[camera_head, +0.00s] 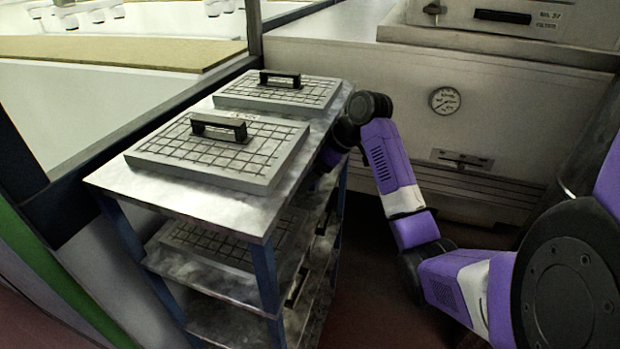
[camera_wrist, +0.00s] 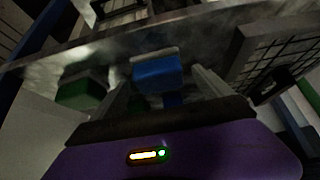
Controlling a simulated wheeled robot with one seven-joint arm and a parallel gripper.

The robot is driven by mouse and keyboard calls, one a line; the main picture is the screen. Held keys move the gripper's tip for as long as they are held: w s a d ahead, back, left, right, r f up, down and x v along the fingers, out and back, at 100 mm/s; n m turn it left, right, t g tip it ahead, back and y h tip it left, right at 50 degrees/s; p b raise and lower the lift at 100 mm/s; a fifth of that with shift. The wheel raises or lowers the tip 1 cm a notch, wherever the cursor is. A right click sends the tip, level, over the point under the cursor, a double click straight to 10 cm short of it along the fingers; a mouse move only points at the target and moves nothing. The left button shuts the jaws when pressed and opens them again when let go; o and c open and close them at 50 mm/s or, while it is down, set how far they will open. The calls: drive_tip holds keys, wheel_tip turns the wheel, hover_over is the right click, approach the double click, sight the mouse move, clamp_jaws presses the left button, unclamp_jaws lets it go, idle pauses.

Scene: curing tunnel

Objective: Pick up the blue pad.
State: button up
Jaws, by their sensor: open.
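The blue pad (camera_wrist: 158,74) shows in the wrist view on a worn metal surface, with a grey strip along its far edge. My gripper (camera_wrist: 161,80) is open, its two pale fingers on either side of the pad in the picture. I cannot tell whether they touch it. A smaller blue patch and a dark green patch show nearer, between the fingers, partly hidden by my gripper body. In the head view my arm reaches to the right side of the metal rack (camera_head: 205,196), and the pad and my fingers are hidden there.
A green block (camera_wrist: 84,92) lies left of my gripper. A grey gridded plate (camera_wrist: 270,45) stands close on the right. Two gridded plates with black handles, a nearer one (camera_head: 270,172) and a farther one (camera_head: 318,93), cover the rack top. A machine with a gauge (camera_head: 445,100) stands behind.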

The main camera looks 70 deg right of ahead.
drive_tip(key=shift+w+f, duration=0.15)
drive_tip(key=shift+f, duration=0.1)
drive_tip(key=c, duration=1.5)
drive_tip(key=shift+b, duration=0.4)
drive_tip(key=s, duration=0.6)
drive_tip(key=s+d, duration=0.1)
drive_tip(key=s, duration=1.1)
drive_tip(key=shift+d+r+p, duration=0.1)
drive_tip(key=shift+d+p, duration=0.05)
drive_tip(key=shift+p, duration=0.2)
drive_tip(key=o, duration=0.7)
drive_tip(key=shift+c, duration=0.2)
drive_tip(key=c, duration=0.4)
drive_tip(key=shift+c, duration=0.3)
